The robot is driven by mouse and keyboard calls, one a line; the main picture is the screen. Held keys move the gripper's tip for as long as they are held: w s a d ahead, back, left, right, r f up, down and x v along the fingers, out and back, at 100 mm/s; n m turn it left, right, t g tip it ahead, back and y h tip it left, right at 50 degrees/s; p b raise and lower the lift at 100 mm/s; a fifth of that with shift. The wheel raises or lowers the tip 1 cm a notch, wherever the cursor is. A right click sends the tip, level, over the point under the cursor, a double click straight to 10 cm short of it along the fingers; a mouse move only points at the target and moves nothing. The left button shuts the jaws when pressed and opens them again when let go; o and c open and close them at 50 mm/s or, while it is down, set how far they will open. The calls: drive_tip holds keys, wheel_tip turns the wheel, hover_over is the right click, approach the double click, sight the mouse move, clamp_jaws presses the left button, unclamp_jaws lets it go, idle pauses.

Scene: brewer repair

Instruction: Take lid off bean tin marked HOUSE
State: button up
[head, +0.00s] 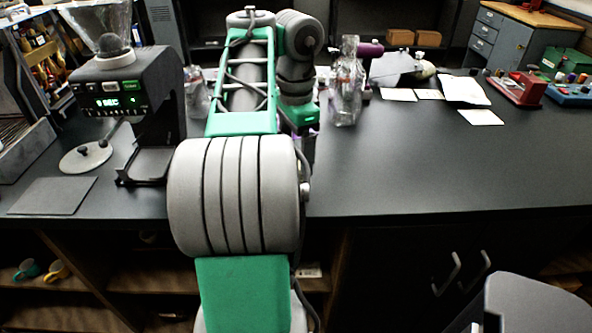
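I cannot make out a bean tin or the word HOUSE in the head view; my arm hides the middle of the counter. My gripper (304,148) points down over the counter behind my arm's big grey joint. Only a small dark part of it shows, and its fingertips are hidden. I cannot tell whether it is open or shut, or whether it touches anything. A round grey disc with a dark knob (87,157), like a lid, lies on the counter at the left; I cannot tell what it belongs to.
A grinder (125,85) with a clear hopper and green display stands left. A clear glass vessel (346,85) stands right of my gripper. White papers (465,90), a red device (517,88) and a blue device (570,95) lie further right. The right front counter (430,155) is clear.

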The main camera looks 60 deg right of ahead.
drive_tip(key=shift+r, duration=0.15)
drive_tip(key=shift+c, duration=0.2)
drive_tip(key=c, duration=1.4)
